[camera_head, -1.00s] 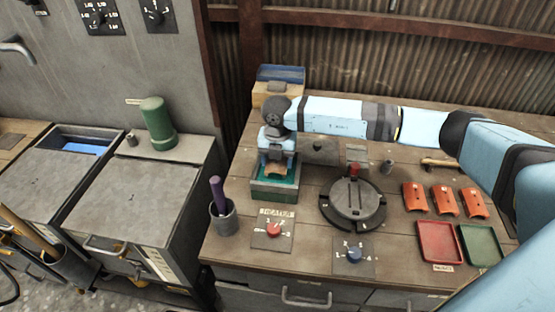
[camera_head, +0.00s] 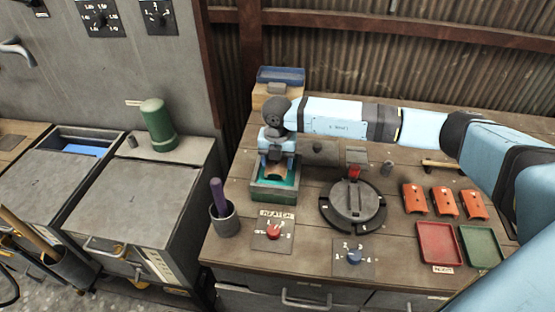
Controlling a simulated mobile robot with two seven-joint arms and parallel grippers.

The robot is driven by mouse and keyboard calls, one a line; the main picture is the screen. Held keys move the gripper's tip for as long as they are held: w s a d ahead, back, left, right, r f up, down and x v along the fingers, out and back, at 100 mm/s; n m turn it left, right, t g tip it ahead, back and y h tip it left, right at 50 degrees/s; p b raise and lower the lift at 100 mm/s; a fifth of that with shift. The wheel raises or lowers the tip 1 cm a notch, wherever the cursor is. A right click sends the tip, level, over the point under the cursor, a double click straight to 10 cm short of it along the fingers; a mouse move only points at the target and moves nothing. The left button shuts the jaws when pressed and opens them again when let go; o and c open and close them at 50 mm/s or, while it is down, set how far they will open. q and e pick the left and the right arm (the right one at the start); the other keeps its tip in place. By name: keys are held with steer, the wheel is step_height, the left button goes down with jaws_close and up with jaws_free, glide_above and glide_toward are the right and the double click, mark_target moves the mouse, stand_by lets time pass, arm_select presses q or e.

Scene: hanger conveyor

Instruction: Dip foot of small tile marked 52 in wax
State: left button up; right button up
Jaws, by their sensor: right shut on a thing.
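My right gripper (camera_head: 277,157) points down over the wax bath (camera_head: 266,199), a grey-green square box with teal liquid inside. It is shut on a small orange-brown tile (camera_head: 275,176), whose lower part is at or just inside the bath's opening. I cannot tell whether its foot touches the liquid. No number can be read on the held tile. Three orange tiles (camera_head: 443,201) lie in a row on the bench at the right. My left gripper is not in view.
A heater dial (camera_head: 273,232) and a blue-knobbed dial (camera_head: 353,256) sit at the bench front. A round dark turntable (camera_head: 352,205) stands right of the bath. A red tray (camera_head: 438,244) and a green tray (camera_head: 480,245) lie at right. A cup (camera_head: 224,219) holds a purple-handled tool.

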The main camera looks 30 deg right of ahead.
steer(key=shift+r+p, duration=1.4)
steer(key=shift+r, duration=1.1)
